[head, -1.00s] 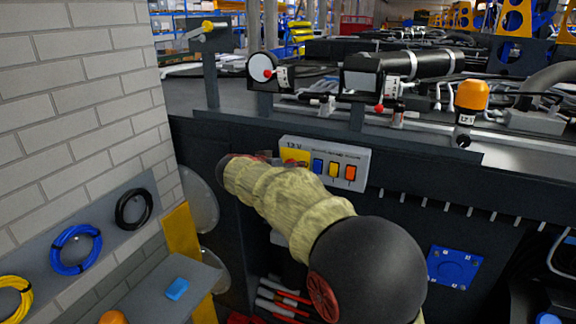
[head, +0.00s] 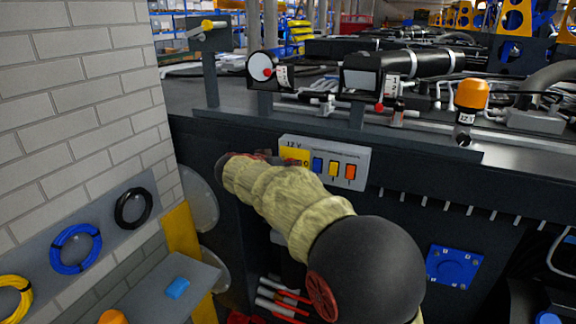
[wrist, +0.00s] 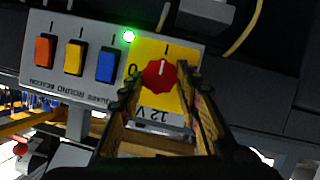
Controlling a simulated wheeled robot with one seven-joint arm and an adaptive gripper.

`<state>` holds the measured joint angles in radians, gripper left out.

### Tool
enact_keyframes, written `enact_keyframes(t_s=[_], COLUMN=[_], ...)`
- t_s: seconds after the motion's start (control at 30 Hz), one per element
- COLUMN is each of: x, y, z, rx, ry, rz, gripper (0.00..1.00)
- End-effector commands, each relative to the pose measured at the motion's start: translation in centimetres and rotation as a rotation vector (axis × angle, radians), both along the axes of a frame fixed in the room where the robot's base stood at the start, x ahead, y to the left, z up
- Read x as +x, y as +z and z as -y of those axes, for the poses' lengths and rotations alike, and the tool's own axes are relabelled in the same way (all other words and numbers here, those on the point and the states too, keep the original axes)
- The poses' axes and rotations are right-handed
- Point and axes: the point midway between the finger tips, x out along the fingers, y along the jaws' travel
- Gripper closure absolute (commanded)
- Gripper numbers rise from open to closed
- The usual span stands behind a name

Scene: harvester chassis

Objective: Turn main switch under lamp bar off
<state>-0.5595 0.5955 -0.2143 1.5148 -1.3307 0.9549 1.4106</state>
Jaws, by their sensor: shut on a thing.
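The main switch is a red rotary knob (wrist: 158,74) on a yellow plate marked 12 V, I and 0, upside down in the wrist view. Its white mark appears to point toward the I, with the 0 to its left. My gripper (wrist: 160,84) is shut on the knob, one finger on each side. A small green light (wrist: 129,36) is lit beside the yellow plate. In the head view the grey switch panel (head: 328,150) sits under the lamp bar (head: 235,122); my arm hides the knob and most of my gripper there.
Blue (wrist: 106,64), yellow (wrist: 75,58) and orange (wrist: 45,50) rocker switches sit beside the knob on the same panel. Lamps, including an orange beacon (head: 471,95), stand above. A brick wall (head: 85,80) and a grey shelf (head: 165,295) are at the left.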

Motion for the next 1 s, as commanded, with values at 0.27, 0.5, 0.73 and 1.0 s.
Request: enact_keyframes(t_s=[0.27,0.5,0.73,1.0], x=[0.08,0.17,0.21,0.3], y=[-0.22,-0.46,-0.52,-0.64], z=[-0.29,-0.48,-0.69,-0.81], rx=[-0.121,-0.316,-0.525,-0.765], ry=[0.002,0.0,0.001,0.002], rz=[-0.041,-0.113,-0.188,-0.275], gripper=[0.92,0.92,0.92,0.92])
